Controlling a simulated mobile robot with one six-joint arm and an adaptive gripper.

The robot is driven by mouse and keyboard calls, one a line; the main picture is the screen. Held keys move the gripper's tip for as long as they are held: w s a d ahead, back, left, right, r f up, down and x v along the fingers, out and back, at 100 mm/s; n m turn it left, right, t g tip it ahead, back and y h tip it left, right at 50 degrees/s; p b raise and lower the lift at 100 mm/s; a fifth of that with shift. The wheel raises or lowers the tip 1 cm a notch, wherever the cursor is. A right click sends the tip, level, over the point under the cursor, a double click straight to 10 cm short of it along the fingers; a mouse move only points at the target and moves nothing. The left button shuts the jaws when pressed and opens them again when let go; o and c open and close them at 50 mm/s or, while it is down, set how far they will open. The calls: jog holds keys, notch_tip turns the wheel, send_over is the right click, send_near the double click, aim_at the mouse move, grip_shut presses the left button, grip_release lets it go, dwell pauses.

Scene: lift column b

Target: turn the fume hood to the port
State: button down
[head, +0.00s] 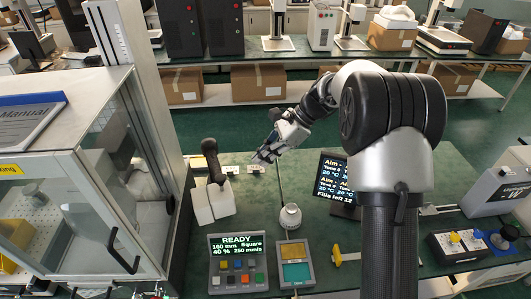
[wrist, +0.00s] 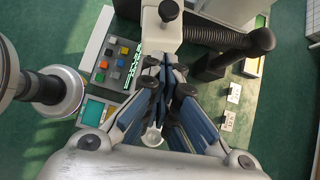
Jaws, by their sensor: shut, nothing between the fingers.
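The fume hood appears to be the black hose-like piece with a bent top (head: 210,150), rising from a white block (head: 212,204) on the green bench. In the wrist view it is a ribbed black hose with an elbow (wrist: 262,40), running right from the white block (wrist: 160,42). My gripper (head: 259,160) is shut and empty, to the right of the hood in the head view and apart from it. In the wrist view the fingertips (wrist: 165,62) overlap the white block's lower edge. I cannot tell which thing is the port; two small white labels (wrist: 231,105) lie beyond the hose.
A glass cabinet (head: 85,180) stands at left. A control panel reading READY (head: 238,262), a yellow and teal tray (head: 295,264), a thin-rod stand (head: 290,217) and a dark screen (head: 334,183) occupy the bench front. Bare green bench (head: 450,180) shows at right.

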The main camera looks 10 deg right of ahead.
jog(key=a+f+b, duration=0.1)
jog(key=a+f, duration=0.4)
jog(key=a, duration=0.2)
jog(key=shift+s+a+f, duration=0.15)
jog(key=shift+s+a, duration=0.05)
jog(key=shift+a, duration=0.1)
jog(key=shift+a, duration=0.1)
jog(key=a, duration=0.2)
jog(key=s+a+p, duration=0.1)
jog(key=a, duration=0.1)
jog(key=s+a+p, duration=0.1)
jog(key=shift+a+r, duration=0.2)
jog(key=shift+a, duration=0.2)
jog(key=shift+a+f, duration=0.15)
jog(key=shift+a, duration=0.3)
jog(key=shift+d, duration=0.1)
